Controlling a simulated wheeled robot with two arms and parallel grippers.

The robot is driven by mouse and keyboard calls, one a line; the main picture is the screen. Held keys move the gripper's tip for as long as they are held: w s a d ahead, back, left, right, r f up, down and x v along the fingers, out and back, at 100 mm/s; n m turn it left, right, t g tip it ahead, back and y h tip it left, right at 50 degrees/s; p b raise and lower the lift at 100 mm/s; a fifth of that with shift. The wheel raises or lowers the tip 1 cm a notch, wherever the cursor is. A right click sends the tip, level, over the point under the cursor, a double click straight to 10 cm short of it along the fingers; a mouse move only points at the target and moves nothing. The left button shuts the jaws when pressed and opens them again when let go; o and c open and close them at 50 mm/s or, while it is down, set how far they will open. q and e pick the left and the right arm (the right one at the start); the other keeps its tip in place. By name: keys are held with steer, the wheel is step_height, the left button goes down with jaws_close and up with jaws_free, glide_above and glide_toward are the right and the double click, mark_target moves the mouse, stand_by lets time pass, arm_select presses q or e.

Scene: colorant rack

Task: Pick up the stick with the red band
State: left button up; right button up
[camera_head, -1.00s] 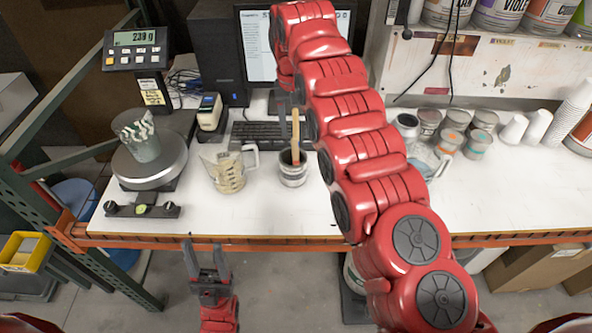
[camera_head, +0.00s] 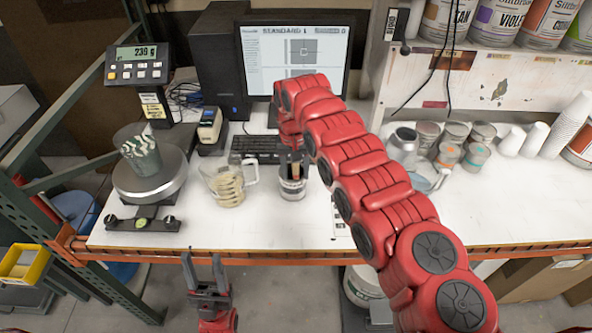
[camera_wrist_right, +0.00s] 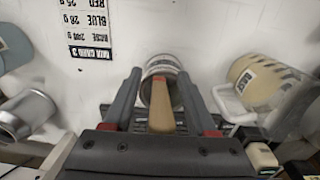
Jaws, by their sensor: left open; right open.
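A wooden stick (camera_head: 294,172) stands in a small can (camera_head: 292,190) on the bench, mostly hidden by my right gripper (camera_head: 292,158) in the head view. In the right wrist view the stick (camera_wrist_right: 162,108) lies between the two open fingers of the right gripper (camera_wrist_right: 159,76), with the can (camera_wrist_right: 157,66) beyond. A reddish patch shows on the stick near the can. The fingers are spread on either side of it; contact cannot be told. My left gripper (camera_head: 207,274) is open and empty, below the bench's front edge.
A measuring jug (camera_head: 228,183) stands left of the can; it also shows in the right wrist view (camera_wrist_right: 258,82). A scale (camera_head: 150,180) holds a patterned cup (camera_head: 142,155). A keyboard (camera_head: 258,147) lies behind. Several paint tins (camera_head: 450,150) stand at right.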

steer(key=shift+f, duration=0.1)
jaws_close()
stand_by(0.4)
